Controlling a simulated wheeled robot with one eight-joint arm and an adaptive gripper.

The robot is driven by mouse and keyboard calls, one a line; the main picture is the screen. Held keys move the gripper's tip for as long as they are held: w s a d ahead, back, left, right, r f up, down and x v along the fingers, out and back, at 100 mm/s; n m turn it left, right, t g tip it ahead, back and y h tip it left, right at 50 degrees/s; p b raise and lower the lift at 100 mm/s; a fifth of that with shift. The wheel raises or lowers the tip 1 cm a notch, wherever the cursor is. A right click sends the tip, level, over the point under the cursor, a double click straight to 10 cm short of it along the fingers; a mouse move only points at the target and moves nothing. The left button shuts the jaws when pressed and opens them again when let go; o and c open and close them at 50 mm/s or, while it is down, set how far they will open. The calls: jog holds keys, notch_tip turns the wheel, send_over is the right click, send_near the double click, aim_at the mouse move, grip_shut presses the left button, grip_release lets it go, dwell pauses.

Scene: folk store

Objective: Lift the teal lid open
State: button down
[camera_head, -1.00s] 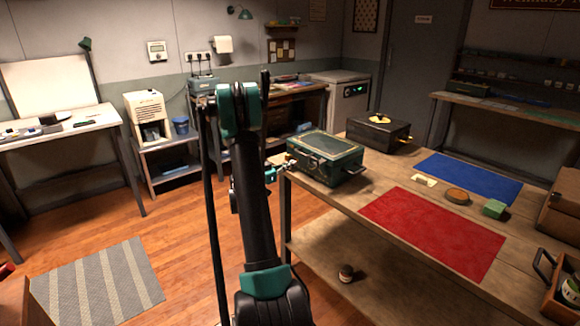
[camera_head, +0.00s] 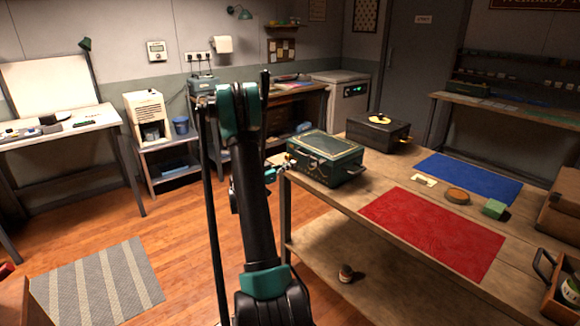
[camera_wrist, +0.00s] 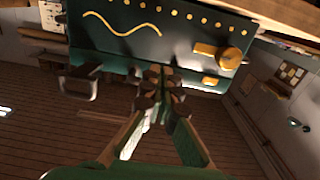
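The teal box (camera_head: 335,172) stands on the wooden table, and its teal lid (camera_head: 322,143) looks down on it. The lid's top is darker with a gold border. In the wrist view a teal face of the box (camera_wrist: 185,48) fills the top, with gold dots, a wavy gold line and a gold latch-like piece (camera_wrist: 230,58). A dark handle (camera_wrist: 80,85) sticks out at its left. My gripper (camera_wrist: 161,85) is at the box's lower edge in that view, its fingertips close together. I cannot tell whether they touch the box. In the head view my gripper (camera_head: 284,164) is at the box's left end.
A black case (camera_head: 378,136) with a yellow item on top stands behind the box. The floor left of the table is open.

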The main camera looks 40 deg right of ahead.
jog(key=shift+d, duration=0.15)
jog(key=shift+d, duration=0.35)
jog(key=shift+w+d, duration=0.1)
jog(key=shift+d, duration=0.55)
jog(key=shift+d, duration=0.35)
jog(key=shift+d, duration=0.65)
jog(key=shift+w+d, duration=0.1)
jog(key=shift+d, duration=0.25)
jog(key=shift+d, duration=0.65)
jog(key=shift+w+d, duration=0.1)
jog(key=shift+d, duration=0.2)
jog(key=shift+a, duration=0.35)
